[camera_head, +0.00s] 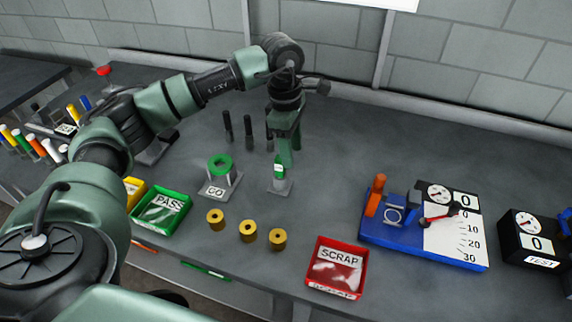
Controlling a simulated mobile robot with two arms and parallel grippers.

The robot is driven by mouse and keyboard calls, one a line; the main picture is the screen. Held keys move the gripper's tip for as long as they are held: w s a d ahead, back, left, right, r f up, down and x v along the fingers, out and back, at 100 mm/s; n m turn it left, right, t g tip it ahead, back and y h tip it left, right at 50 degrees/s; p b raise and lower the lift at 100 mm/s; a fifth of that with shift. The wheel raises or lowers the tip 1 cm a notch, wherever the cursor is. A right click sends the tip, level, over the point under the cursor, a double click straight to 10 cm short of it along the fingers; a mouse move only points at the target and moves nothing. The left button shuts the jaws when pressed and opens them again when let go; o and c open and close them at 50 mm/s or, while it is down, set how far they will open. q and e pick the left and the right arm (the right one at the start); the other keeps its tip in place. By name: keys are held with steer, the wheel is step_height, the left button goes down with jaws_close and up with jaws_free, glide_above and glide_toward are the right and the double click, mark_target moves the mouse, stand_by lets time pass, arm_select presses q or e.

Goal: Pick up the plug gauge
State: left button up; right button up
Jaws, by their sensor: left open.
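The plug gauge (279,172), green with a white label band, stands upright on a small grey base in the middle of the bench. My left gripper (284,150) points down from above, with its fingers at the top of the gauge. The fingers are open and hide the gauge's upper part. I cannot tell whether they touch it. My right gripper is not in view.
A green ring on a stand marked GO (220,165) is left of the gauge. Brass bushings (248,231) lie in front. A green PASS tray (160,212), a red SCRAP tray (336,268) and a blue measuring fixture (410,240) stand around. Bench behind right is clear.

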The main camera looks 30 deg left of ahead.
mark_target(280, 164)
arm_select(q)
steer(key=a, duration=0.1)
steer(key=a+y, duration=0.1)
steer(key=a, duration=0.1)
steer(key=shift+s+a+r, duration=0.1)
steer(key=shift+a+r, duration=0.1)
steer(key=shift+a, duration=0.05)
step_height(280, 164, down, 6)
steer(key=p, duration=0.3)
steer(key=shift+s+d+f, duration=0.1)
steer(key=shift+f, duration=0.5)
jaws_close()
